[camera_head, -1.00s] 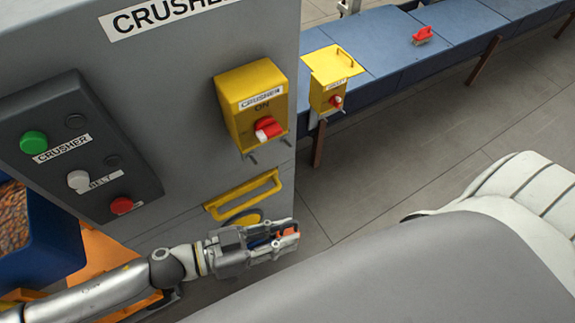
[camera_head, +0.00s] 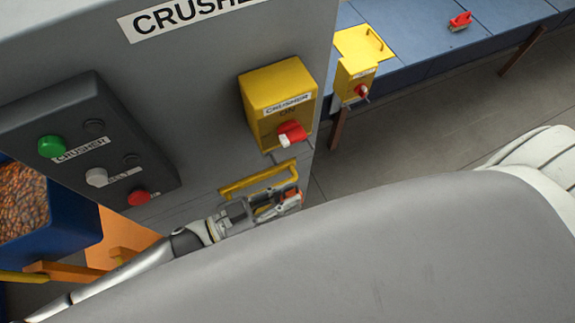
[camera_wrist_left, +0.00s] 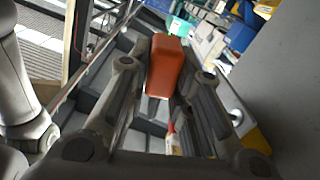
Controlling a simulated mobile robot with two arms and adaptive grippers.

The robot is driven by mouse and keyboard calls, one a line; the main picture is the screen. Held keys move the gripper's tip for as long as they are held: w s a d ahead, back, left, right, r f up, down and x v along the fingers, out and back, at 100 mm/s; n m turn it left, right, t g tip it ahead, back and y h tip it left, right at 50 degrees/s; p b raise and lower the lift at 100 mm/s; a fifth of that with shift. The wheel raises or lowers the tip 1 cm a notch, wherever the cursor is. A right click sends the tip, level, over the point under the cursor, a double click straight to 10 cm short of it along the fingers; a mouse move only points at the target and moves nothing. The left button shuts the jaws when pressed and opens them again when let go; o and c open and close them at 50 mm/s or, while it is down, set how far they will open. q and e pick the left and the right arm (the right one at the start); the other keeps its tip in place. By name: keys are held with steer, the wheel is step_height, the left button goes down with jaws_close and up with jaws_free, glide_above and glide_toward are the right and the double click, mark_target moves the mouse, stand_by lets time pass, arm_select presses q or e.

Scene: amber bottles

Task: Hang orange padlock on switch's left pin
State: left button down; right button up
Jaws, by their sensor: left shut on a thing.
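The orange padlock (camera_wrist_left: 165,66) is between the fingers of my left gripper (camera_head: 280,204), which is shut on it. In the head view only a small orange-red part of the padlock (camera_head: 291,199) shows, at the fingertips. The crusher switch (camera_head: 277,90) is a yellow box on the grey cabinet, with a red and white knob (camera_head: 291,133) and the word ON above it. Thin pins jut from its lower edge, the left pin (camera_head: 276,155) at its lower left. My left gripper is below the switch, apart from the pins. My right gripper is not in view.
A yellow handle (camera_head: 258,178) lies between the switch and my left gripper. A dark button panel (camera_head: 88,150) is to the left. A second yellow switch box (camera_head: 355,80) stands by the blue conveyor (camera_head: 410,35), which bears a red object (camera_head: 460,20).

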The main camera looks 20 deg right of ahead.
arm_select(q)
steer(key=w+f+b, duration=0.1)
steer(key=w+b, duration=0.2)
steer(key=w, duration=0.5)
steer(key=shift+f+b, duration=0.2)
steer(key=shift+b, duration=0.15)
stand_by(0.4)
steer(key=shift+w+a+f, duration=0.1)
steer(key=shift+w+a, duration=0.1)
steer(key=shift+w, duration=0.05)
steer(key=c, duration=1.3)
jaws_free()
steer(key=shift+o, duration=0.5)
steer(key=shift+a, duration=0.15)
steer(key=s+a, duration=0.1)
steer(key=a, duration=1)
steer(key=shift+s+a+r, duration=0.2)
steer(key=shift+s+a, duration=0.05)
steer(key=shift+s, duration=0.05)
